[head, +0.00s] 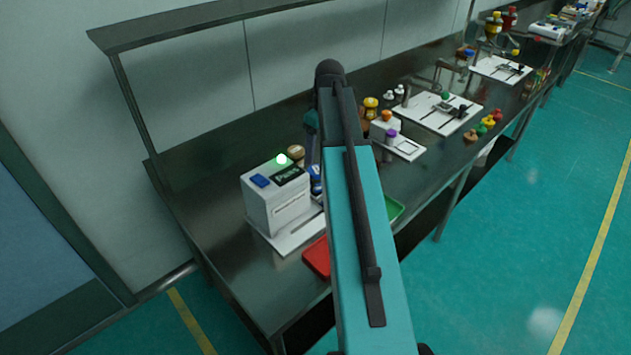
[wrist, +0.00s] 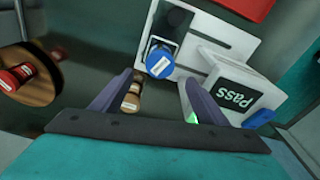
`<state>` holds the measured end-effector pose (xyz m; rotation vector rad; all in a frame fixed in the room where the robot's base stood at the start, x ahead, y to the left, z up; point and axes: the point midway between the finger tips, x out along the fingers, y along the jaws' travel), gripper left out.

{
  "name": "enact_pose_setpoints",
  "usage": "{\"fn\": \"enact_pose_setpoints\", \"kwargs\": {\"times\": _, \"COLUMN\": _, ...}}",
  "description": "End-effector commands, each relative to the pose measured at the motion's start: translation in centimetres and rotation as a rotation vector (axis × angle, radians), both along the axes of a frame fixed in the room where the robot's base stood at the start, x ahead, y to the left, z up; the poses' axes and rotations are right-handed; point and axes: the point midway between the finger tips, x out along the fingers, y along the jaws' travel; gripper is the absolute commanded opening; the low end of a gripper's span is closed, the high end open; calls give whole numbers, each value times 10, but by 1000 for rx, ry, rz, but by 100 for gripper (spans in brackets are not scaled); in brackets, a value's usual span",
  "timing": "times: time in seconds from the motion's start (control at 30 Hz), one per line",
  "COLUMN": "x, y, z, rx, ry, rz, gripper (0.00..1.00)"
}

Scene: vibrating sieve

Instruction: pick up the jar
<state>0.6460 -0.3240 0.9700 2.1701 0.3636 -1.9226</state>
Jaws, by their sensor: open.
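A jar with a blue lid and a white label (wrist: 160,61) stands at the edge of a white base plate, beside a dark cylinder (wrist: 178,18). Part of the blue jar shows beside my arm in the head view (head: 316,186). My gripper (wrist: 158,79) is open, with its two fingers spread on either side of the blue jar's near edge; nothing is held. Brown jars (wrist: 131,95) show beside the left finger, partly covered by it. Which jar the task means cannot be told. In the head view my arm hides the gripper.
A white box with a "Pass" display (wrist: 238,97) and a green light (head: 282,159) stands close to the right finger. A red tray (head: 318,257) lies at the bench's front edge. A round wooden stand (wrist: 30,85) holds red jars. The bench's left end is clear.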

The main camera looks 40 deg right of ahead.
Motion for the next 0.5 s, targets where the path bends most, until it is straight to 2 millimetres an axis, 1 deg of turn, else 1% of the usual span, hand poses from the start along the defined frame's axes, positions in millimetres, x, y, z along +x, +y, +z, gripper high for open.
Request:
{"fn": "enact_pose_setpoints", "kwargs": {"times": 0.17, "x": 0, "y": 1, "z": -3, "rx": 0, "ry": 0, "rz": 0, "gripper": 68}}
{"fn": "enact_pose_setpoints", "kwargs": {"times": 0.27, "x": 1, "y": 1, "z": -8, "rx": 0, "ry": 1, "rz": 1, "gripper": 68}}
{"fn": "enact_pose_setpoints", "kwargs": {"times": 0.5, "x": 3, "y": 3, "z": -32, "rx": 1, "ry": 2, "rz": 1, "gripper": 68}}
